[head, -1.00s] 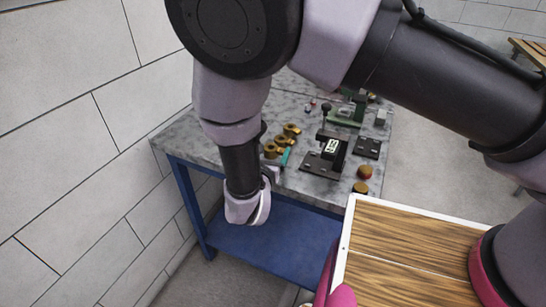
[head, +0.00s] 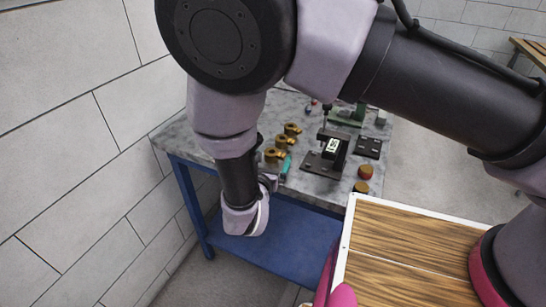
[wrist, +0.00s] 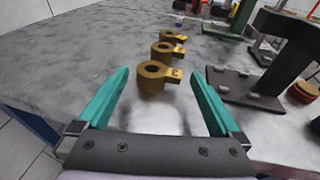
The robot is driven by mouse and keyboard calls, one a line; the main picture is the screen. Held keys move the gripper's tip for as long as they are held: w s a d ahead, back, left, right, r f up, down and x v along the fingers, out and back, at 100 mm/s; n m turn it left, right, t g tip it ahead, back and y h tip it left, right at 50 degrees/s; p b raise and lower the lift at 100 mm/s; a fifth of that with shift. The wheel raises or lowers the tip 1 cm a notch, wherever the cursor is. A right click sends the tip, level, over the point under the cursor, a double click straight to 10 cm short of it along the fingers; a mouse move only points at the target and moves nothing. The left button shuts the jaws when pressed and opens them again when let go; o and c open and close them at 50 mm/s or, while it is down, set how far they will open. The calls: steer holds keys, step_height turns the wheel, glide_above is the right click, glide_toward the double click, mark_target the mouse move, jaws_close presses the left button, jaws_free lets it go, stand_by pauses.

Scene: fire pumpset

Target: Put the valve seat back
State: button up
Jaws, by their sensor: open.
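Three brass rings with side tabs stand in a row on the grey bench top: near (wrist: 152,77), middle (wrist: 163,52) and far (wrist: 172,36). In the head view they show as near (head: 273,155), middle (head: 281,141) and far (head: 292,129). I cannot tell which is the valve seat. My gripper (wrist: 158,74) is open and empty, its teal fingers low over the bench. The near ring lies between the fingertip lines, at or just beyond the tips, with its tab toward the right finger. In the head view my arm hides most of the gripper; one teal finger shows.
A black fixture (head: 334,147) on a base plate stands right of the rings. Beyond are a black plate (head: 367,147) and a green device (head: 349,114). Two round knobs (head: 365,172) sit near the bench's right edge. A tiled wall (head: 65,130) is at left.

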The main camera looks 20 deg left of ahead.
steer(key=v, duration=1)
steer(key=shift+s+r, duration=0.1)
